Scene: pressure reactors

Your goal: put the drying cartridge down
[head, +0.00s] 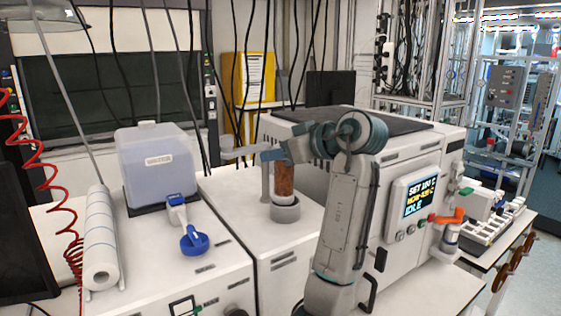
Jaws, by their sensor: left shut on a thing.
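The drying cartridge (284,181) is an upright cylinder with orange-brown filling, near the middle of the head view. My left gripper (273,154) is shut on its top end. The cartridge's lower end is at a grey round cup-shaped holder (286,211) on the white bench unit. I cannot tell whether the cartridge rests in the holder or is just above it. My left arm comes up in front and hides part of the reactor unit behind. My right gripper is not in view.
A grey post (265,183) stands just left of the cartridge. A translucent tank (155,165), a blue-and-white device (190,232) and a paper roll (100,240) stand further left. The reactor unit (398,165) with a lit display is at right. The white top around the holder is mostly clear.

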